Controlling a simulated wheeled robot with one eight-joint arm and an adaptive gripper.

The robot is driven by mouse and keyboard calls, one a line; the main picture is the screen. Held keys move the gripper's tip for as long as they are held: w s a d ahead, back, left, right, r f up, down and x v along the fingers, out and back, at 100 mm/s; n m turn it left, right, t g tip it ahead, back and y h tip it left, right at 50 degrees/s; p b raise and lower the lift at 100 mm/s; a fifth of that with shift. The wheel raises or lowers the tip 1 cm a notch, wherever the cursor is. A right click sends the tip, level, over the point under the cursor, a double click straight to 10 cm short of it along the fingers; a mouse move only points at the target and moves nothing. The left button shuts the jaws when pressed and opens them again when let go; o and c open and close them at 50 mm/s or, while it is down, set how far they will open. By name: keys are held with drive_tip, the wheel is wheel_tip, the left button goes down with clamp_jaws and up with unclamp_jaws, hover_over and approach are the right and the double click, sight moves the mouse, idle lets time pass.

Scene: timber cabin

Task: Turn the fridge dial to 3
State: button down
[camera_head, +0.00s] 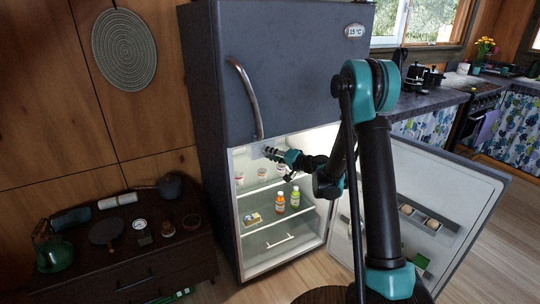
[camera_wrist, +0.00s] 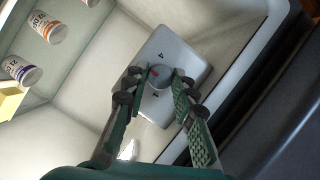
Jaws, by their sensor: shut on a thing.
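The fridge (camera_head: 265,70) stands with its lower door (camera_head: 435,205) swung open to the right. The dial (camera_wrist: 161,77) is a round grey knob with a red mark, on a pale grey housing (camera_wrist: 188,58) inside the compartment. A dark 4 shows above the knob; another marking below it is too small to read surely. My gripper (camera_wrist: 163,74) is shut on the dial, one finger on each side. In the head view my gripper (camera_head: 272,154) reaches into the top left of the compartment, and the dial cannot be made out. The red mark points to the upper left in the wrist view.
Shelves below my gripper hold an orange bottle (camera_head: 280,201), a green bottle (camera_head: 295,197) and several cups (camera_wrist: 24,72). The upper door (camera_head: 290,60) is closed. A low dark cabinet (camera_head: 120,255) with small items stands left of the fridge.

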idle(0.3)
drive_tip(key=c, duration=1.2)
unclamp_jaws()
drive_tip(key=shift+d, duration=0.1)
drive_tip(key=v, duration=1.2)
